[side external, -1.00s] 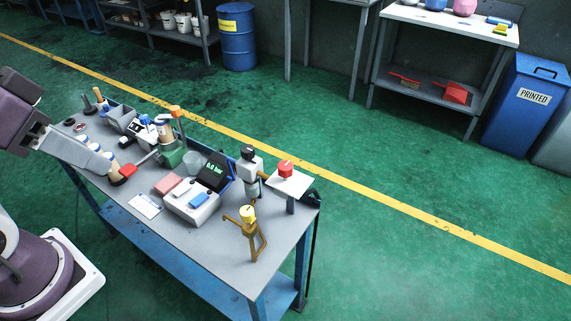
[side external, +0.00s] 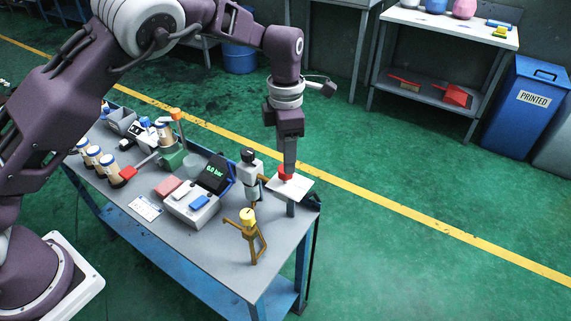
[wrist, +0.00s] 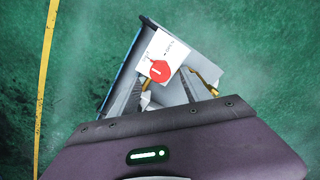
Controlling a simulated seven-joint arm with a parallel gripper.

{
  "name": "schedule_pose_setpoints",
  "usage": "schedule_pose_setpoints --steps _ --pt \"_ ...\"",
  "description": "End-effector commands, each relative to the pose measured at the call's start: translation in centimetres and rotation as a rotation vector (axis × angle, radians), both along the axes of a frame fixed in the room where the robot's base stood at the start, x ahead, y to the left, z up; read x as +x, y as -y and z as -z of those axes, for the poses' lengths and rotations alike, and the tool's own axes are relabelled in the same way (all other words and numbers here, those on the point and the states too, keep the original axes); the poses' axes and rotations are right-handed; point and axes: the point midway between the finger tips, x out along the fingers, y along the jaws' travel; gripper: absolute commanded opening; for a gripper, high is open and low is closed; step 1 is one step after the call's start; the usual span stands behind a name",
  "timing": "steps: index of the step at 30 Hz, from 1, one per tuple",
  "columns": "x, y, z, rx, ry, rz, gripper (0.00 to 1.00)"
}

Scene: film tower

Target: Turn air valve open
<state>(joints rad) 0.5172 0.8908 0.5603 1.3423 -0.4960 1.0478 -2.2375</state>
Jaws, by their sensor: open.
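The air valve is a red knob (side external: 285,174) on a white plate (side external: 302,186) at the right end of the bench. In the wrist view the red knob (wrist: 159,71) has a short white mark and sits near the lower edge of the white plate (wrist: 168,46), which bears small lettering too blurred to read surely. My gripper (side external: 289,170) points straight down over the knob, its fingertips at or just above it. It is open. Whether the fingers touch the knob cannot be told.
A black-and-white fitting (side external: 249,171) stands just left of the plate, and a yellow-topped brass piece (side external: 248,218) stands in front. A gauge box (side external: 215,173) reads about 0.0 bar. Bottles and tools fill the bench's left end.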

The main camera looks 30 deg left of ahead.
Motion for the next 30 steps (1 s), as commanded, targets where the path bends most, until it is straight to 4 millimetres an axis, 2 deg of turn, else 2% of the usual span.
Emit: schedule_pose_setpoints --steps 3,6,15,17,24,30 --pt "-0.1 0.0 2.3 0.0 -0.003 0.002 0.56" --pt "0.0 0.0 3.5 0.0 -0.001 0.002 0.56" --pt "0.0 0.0 4.0 -0.001 0.001 0.003 0.56" --pt "0.0 0.0 4.0 -0.001 0.001 0.003 0.46" --pt "0.0 0.0 4.0 -0.001 0.001 0.003 0.0" --pt "0.0 -0.1 4.0 -0.001 0.001 0.014 0.0"
